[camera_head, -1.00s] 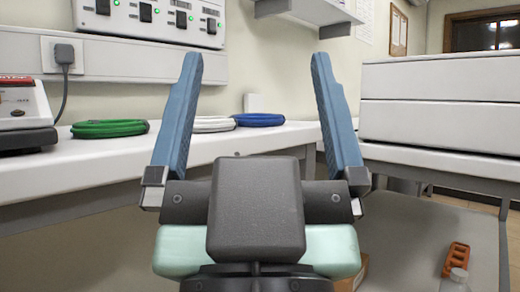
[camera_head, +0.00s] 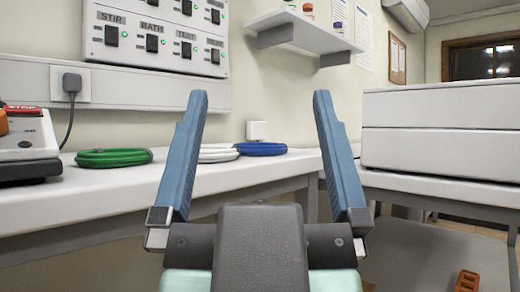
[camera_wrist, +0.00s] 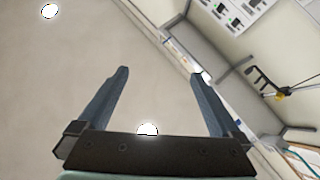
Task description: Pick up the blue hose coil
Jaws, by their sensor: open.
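The blue hose coil (camera_head: 262,148) lies flat on the white bench against the wall in the head view, with a white coil (camera_head: 218,154) just left of it and a green coil (camera_head: 113,157) further left. My gripper (camera_head: 258,100) is open and empty in the foreground, its two blue fingers pointing up and wide apart. In the picture the blue coil shows between the fingers, but it is farther off on the bench. The wrist view shows my open gripper (camera_wrist: 160,90) too, with the ceiling and wall beyond. I cannot make out the coil there.
The white bench (camera_head: 110,193) runs along the wall. A device with a red top (camera_head: 27,138) stands at its left end. A switch panel (camera_head: 157,35) and a shelf (camera_head: 300,35) are on the wall. White drawer boxes (camera_head: 440,128) stand at the right.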

